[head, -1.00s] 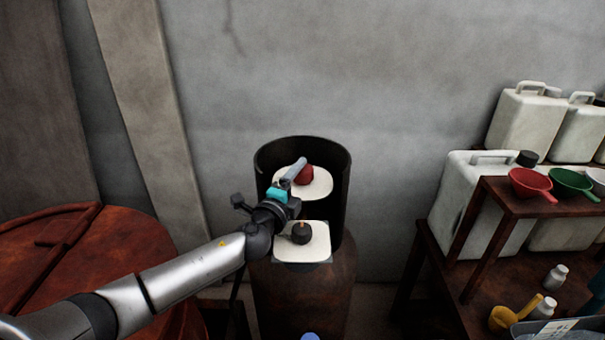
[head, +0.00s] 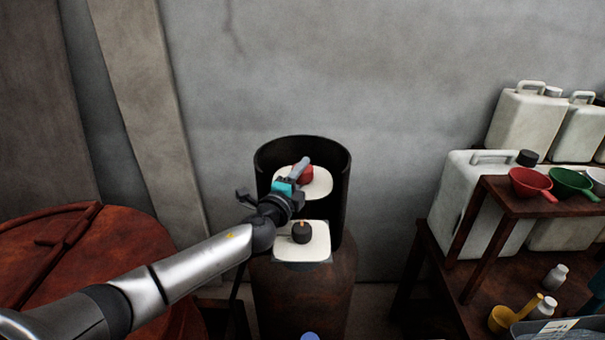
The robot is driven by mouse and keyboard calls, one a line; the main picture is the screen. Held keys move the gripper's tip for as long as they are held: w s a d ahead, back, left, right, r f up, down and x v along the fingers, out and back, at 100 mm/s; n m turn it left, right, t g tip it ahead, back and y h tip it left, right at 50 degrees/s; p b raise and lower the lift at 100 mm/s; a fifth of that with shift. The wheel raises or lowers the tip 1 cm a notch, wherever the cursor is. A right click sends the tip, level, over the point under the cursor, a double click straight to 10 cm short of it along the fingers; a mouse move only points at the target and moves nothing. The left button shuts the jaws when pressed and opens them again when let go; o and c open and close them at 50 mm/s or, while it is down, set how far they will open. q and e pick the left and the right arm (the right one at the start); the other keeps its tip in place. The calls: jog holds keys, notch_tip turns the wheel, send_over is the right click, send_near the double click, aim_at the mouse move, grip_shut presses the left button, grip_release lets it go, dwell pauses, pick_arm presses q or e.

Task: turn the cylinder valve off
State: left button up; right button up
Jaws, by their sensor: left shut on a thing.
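The rust-brown cylinder (head: 305,295) stands against the wall, with a dark curved collar (head: 342,185) around its top. Inside the collar, a red valve knob (head: 307,174) sits in front of a white plate (head: 320,187). Below it, a dark knob (head: 301,233) with an orange mark sits on a second white plate (head: 318,244). My left gripper (head: 301,168) reaches in from the left and is shut on the red knob. Its finger hides part of the knob, so the exact contact is hard to see. My right gripper is not in view.
A rusty round vat lid (head: 120,265) lies at the left. The wall behind the cylinder is bare.

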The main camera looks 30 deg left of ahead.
pick_arm(q)
grip_shut()
jog(key=h+b, duration=0.1)
jog(key=m+h+b, duration=0.1)
jog(key=shift+a+f+m+h+b, duration=0.1)
jog(key=shift+f+m+h+b, duration=0.1)
jog(key=shift+m+h+b, duration=0.15)
jog(key=shift+r+m+h+b, duration=0.15)
jog(key=shift+m+h+b, duration=0.6)
jog(key=shift+h, duration=0.3)
jog(key=o, duration=0.7)
grip_release()
jog(key=shift+o, duration=0.2)
jog(key=b+v, duration=0.1)
jog(key=v, duration=1.4)
jog(key=shift+s+r+b, duration=0.15)
jog(key=shift+r+b, duration=0.2)
